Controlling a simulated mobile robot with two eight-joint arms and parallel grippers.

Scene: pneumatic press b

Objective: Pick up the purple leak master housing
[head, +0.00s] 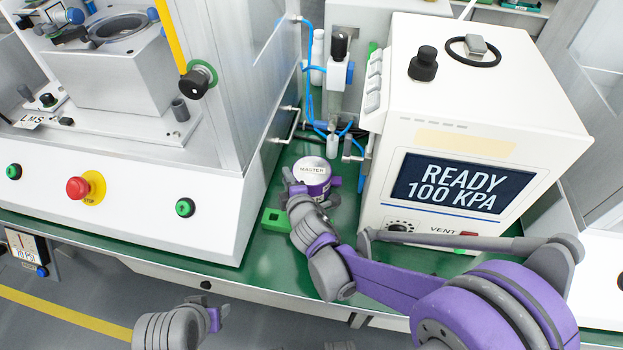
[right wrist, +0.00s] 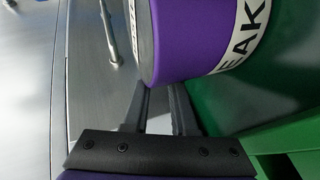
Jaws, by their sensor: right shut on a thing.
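The purple leak master housing (head: 316,181) is upright, with a white top marked "MASTER", in the gap between the white press base and the tester box. My right gripper (head: 309,191) is shut on it from the near side. The right wrist view shows the purple housing (right wrist: 185,45) close up with a white "EAK" band, and my right gripper's fingers (right wrist: 160,108) run up to it. The fingertips are hidden by the housing there. My left gripper (head: 216,313) is low at the front left, away from the housing; its jaws are not clear.
A green block (head: 275,219) sits on the green bench just left of my right gripper. The white tester box (head: 480,110) reading "READY 100 KPA" stands close on the right. The press base (head: 130,190) stands left. Blue tubing and a valve (head: 338,75) are behind.

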